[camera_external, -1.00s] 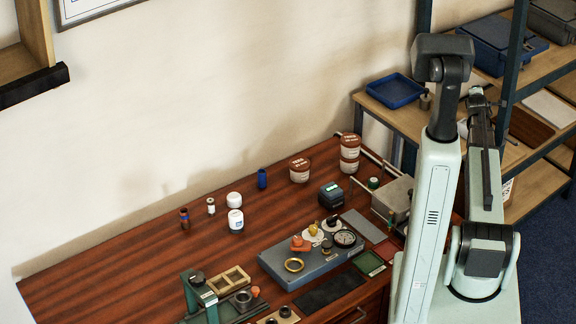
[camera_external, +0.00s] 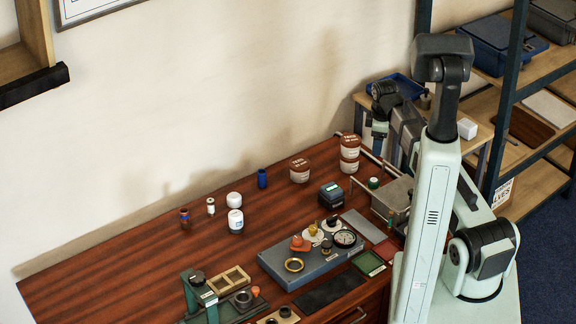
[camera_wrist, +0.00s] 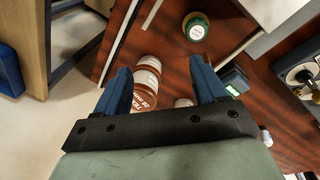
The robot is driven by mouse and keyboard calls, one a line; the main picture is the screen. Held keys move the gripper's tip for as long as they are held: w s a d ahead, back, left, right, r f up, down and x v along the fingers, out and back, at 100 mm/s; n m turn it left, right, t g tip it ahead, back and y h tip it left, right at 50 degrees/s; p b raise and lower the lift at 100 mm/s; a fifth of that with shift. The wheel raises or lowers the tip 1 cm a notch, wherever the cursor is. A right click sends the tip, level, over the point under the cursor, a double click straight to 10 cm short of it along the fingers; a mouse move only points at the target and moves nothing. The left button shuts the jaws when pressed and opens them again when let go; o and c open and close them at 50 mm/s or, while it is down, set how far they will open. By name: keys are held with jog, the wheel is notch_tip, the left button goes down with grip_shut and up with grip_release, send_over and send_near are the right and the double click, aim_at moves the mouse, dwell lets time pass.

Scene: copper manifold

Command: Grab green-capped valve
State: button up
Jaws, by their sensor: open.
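A small round item with a green cap and pale top (camera_external: 373,183) stands upright on the wooden bench, near the metal box at its right side. The wrist view shows what looks like the same green-capped item (camera_wrist: 195,27) from above, with a white label on top. I cannot tell its valve shape. My gripper (camera_wrist: 162,72) is open, its two blue fingers apart with nothing held. In the external view my gripper (camera_external: 378,146) hangs above the back right of the bench, apart from the green-capped item.
Stacked brown-and-white tubs (camera_external: 349,153) stand close to the green-capped item; they show below my fingers in the wrist view (camera_wrist: 146,78). A grey metal box (camera_external: 391,197) with rails, a dark teal box (camera_external: 331,195) and a grey block (camera_external: 312,262) with fittings are nearby.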

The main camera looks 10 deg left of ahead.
aim_at(373, 180)
jog(key=s+g, duration=0.2)
jog(key=s, duration=0.3)
jog(key=shift+h, duration=0.3)
jog(key=shift+w+a+f, duration=0.15)
jog(key=shift+f, duration=3.35)
jog(key=shift+w+a+f, duration=0.1)
jog(key=shift+w+f, duration=0.05)
jog(key=shift+f, duration=3.35)
jog(key=shift+c, duration=0.5)
jog(key=c, duration=0.9)
